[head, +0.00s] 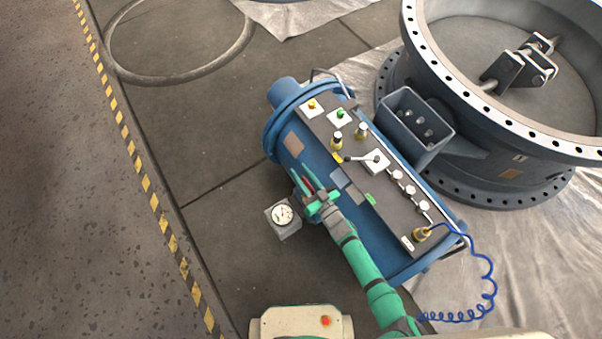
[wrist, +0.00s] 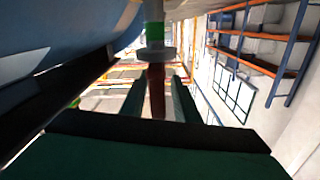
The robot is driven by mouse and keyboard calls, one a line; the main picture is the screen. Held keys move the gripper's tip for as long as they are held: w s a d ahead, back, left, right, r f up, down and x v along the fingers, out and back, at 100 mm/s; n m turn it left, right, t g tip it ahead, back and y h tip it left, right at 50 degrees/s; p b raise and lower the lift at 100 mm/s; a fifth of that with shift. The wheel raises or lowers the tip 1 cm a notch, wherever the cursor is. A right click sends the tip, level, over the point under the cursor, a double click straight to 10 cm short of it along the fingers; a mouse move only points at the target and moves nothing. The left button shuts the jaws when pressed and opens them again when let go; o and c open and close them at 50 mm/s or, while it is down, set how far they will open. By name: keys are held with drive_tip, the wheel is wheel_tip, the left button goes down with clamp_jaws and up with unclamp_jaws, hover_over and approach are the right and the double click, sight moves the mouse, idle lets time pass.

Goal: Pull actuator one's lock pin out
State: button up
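The blue cylindrical actuator (head: 345,212) lies in the middle of the head view, with a dark control panel along its top. A pin-like part, apparently the lock pin, shows in the wrist view with a red shaft (wrist: 156,92), a pale grey collar and a green band above. My green gripper (head: 303,176) is at the actuator's lower left side. In the wrist view my gripper (wrist: 159,85) is open, with the red shaft between its fingers and a gap on each side. A little red shows between the fingers in the head view. Where the pin enters the actuator is hidden.
A pressure gauge (head: 283,214) on a grey block stands just left of my gripper. The panel carries knobs, a lever (head: 362,159) and white buttons. A coiled blue hose (head: 489,285) hangs at right. A large flanged valve (head: 480,130) stands behind.

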drive_tip(key=shift+s, duration=0.1)
drive_tip(key=v, duration=1)
drive_tip(key=shift+s+d, duration=0.25)
drive_tip(key=shift+s+d, duration=0.1)
drive_tip(key=h, duration=0.4)
approach(314, 192)
drive_tip(key=s+a+r, duration=0.2)
drive_tip(key=s+r, duration=0.4)
drive_tip(key=s, duration=0.4)
drive_tip(key=s+a+r+m+h, duration=0.2)
drive_tip(key=s+a+r, duration=0.1)
drive_tip(key=r, duration=0.4)
drive_tip(key=s+a+r+m+h, duration=0.2)
drive_tip(key=s+a+r+h, duration=0.1)
drive_tip(key=r, duration=0.5)
drive_tip(key=shift+s+a+r, duration=0.3)
drive_tip(key=shift+s+a, duration=0.3)
drive_tip(key=shift+s, duration=0.05)
drive_tip(key=shift+a, duration=0.2)
